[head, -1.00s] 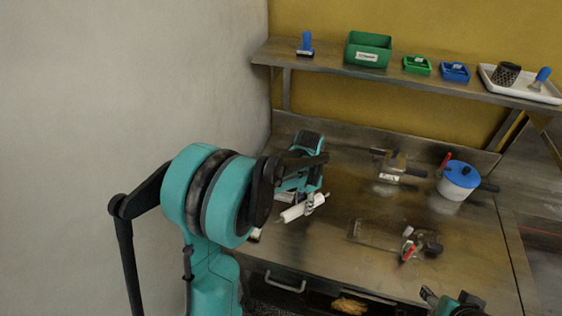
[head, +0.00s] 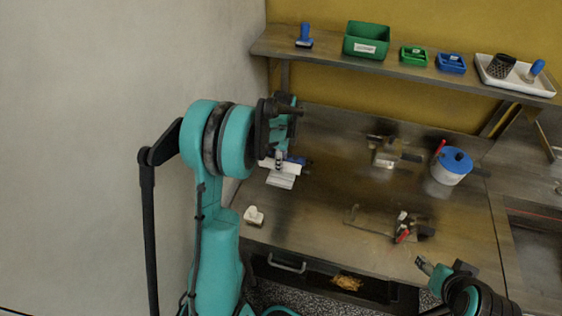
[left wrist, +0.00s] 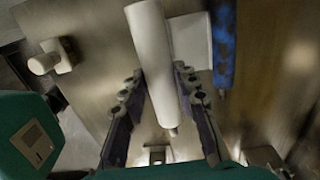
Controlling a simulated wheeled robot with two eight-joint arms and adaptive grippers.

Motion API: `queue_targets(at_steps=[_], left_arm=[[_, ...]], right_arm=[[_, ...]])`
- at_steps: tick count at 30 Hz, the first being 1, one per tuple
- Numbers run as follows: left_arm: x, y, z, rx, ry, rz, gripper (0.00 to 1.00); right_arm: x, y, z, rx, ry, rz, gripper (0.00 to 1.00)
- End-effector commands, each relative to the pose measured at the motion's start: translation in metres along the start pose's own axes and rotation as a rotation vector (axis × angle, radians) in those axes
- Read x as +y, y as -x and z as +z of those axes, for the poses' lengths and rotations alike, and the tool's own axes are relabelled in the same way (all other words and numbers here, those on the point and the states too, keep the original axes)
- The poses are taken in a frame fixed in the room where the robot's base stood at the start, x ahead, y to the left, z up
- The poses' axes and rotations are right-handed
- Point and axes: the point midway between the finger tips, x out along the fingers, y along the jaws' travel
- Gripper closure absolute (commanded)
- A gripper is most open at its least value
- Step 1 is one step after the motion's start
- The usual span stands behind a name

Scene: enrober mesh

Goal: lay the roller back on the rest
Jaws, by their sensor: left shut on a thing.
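My left gripper (left wrist: 162,95) is shut on a white roller (left wrist: 152,45), which runs lengthwise between its fingers. The roller (head: 289,167) shows in the head view at the left of the worktop, partly behind my gripper. A flat whitish piece (head: 281,181) lies beside it, and a blue mottled cylinder (left wrist: 224,42) lies to its right in the left wrist view. I cannot tell which object is the rest, or whether the roller touches anything. My right gripper (head: 424,264) is at the front right of the worktop, too small to judge.
A white block with a rounded knob (head: 253,215) stands near the front left edge. A metal fixture (head: 386,153), a blue-lidded tub (head: 452,166) and a red-handled device (head: 404,229) stand to the right. A shelf (head: 340,60) with bins runs behind. The middle worktop is clear.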

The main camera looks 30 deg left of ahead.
Motion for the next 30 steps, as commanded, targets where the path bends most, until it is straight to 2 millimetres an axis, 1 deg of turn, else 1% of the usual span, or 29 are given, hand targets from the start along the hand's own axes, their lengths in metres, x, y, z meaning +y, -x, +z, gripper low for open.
queue_targets(at_steps=[8, 24, 30], left_arm=[[-0.001, -0.014, 0.0, 0.0, 0.002, 0.0, 1.0], [-0.002, -0.058, -0.001, 0.0, 0.003, 0.0, 1.0], [-0.002, -0.063, -0.001, 0.0, 0.003, 0.0, 1.0]], right_arm=[[0.0, -0.011, 0.008, 0.0, 0.0, 0.0, 0.46], [0.0, -0.04, 0.029, 0.0, 0.0, 0.0, 0.46], [0.0, -0.043, 0.031, 0.0, 0.0, 0.0, 0.46]])
